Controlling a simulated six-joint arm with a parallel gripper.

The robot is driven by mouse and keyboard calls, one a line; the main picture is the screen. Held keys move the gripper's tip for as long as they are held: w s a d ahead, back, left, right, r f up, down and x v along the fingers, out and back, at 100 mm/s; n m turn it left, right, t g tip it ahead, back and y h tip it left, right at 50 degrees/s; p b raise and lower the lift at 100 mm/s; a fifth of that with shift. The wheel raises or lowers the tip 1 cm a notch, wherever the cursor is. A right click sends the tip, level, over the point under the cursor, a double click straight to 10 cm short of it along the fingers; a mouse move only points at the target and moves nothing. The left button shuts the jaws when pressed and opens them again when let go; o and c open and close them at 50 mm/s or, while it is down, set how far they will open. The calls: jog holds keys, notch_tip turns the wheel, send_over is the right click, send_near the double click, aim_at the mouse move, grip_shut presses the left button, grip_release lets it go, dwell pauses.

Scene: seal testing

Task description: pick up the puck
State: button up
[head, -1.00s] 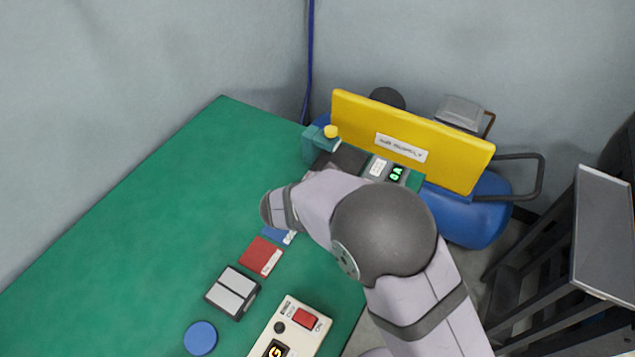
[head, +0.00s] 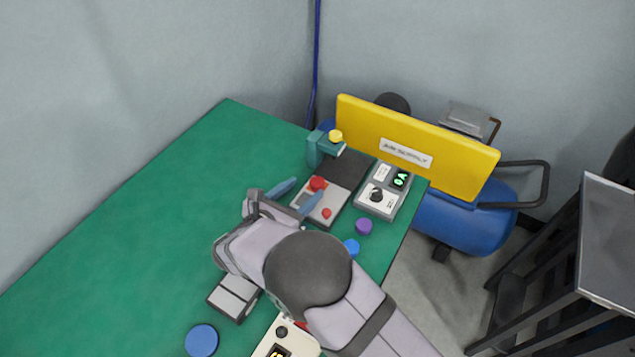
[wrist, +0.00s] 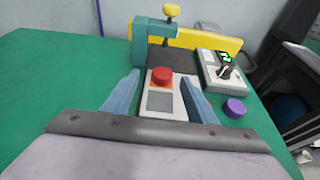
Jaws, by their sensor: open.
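Several short round pieces are in view, and I cannot tell for certain which is the puck. A red round piece (head: 317,183) sits on a grey base by the teal clamp; in the wrist view the red piece (wrist: 160,77) appears between my fingertips. A purple disc (head: 364,226) lies right of the base and also shows in the wrist view (wrist: 235,107). A small blue disc (head: 351,247) lies near the table's right edge. My gripper (head: 299,193) is open and empty, its blue fingers pointing toward the base; its height above it is unclear.
A teal clamp with a yellow knob (head: 335,136) stands behind the base. A grey meter box (head: 383,191) is to the right, before a yellow panel (head: 400,143). A larger blue disc (head: 201,339) lies at the front. The green table (head: 130,240) is clear on the left.

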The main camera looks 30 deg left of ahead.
aim_at(319, 180)
jog(key=shift+d+p+x, duration=0.15)
jog(key=shift+p+x, duration=0.35)
jog(key=shift+x, duration=0.8)
jog(key=shift+d+p+x, duration=0.15)
jog(key=shift+p+x, duration=0.35)
jog(key=shift+x, duration=0.8)
jog(key=shift+f, duration=0.1)
jog(key=c, duration=1.2)
jog(key=shift+s, duration=0.1)
